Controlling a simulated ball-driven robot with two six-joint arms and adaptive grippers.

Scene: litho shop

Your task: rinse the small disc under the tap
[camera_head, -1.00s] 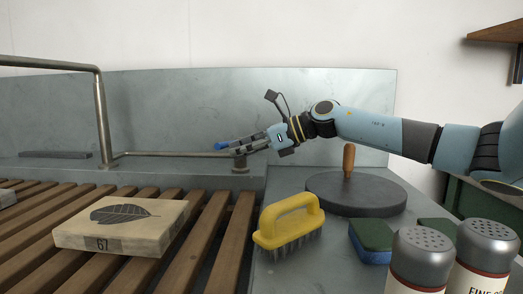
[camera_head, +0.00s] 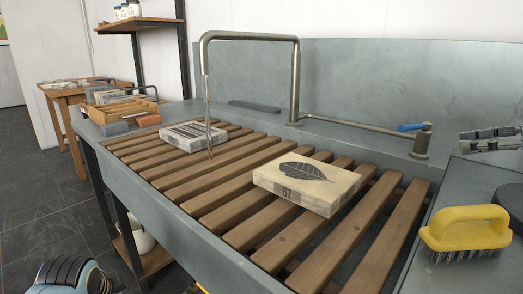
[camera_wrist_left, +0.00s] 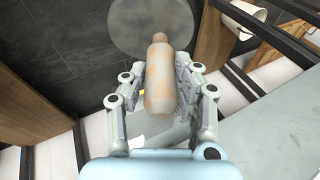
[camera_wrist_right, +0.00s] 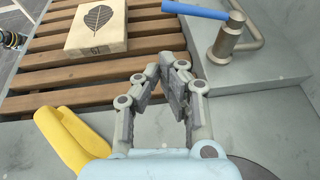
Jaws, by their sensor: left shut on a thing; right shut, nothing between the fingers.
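My left gripper (camera_wrist_left: 158,88) is shut on the upright-looking wooden handle (camera_wrist_left: 158,60) of the small disc (camera_wrist_left: 145,22), in the left wrist view. The grey disc is beyond the handle, over dark floor tiles. The left gripper is outside the head view. The tap (camera_head: 297,80) is a bent pipe arching over the slatted sink. A thin streak like running water (camera_head: 208,115) drops from its spout to the slats. Its blue lever (camera_head: 411,127) is on a post at the back right. My right gripper (camera_head: 490,138) is shut and empty, right of the lever.
A leaf-printed stone (camera_head: 307,183) and a striped stone (camera_head: 193,136) lie on the wooden slats (camera_head: 235,205). A yellow brush (camera_head: 466,228) and a larger dark disc (camera_head: 512,203) are at the right. A grey bar (camera_head: 253,107) lies behind the tap.

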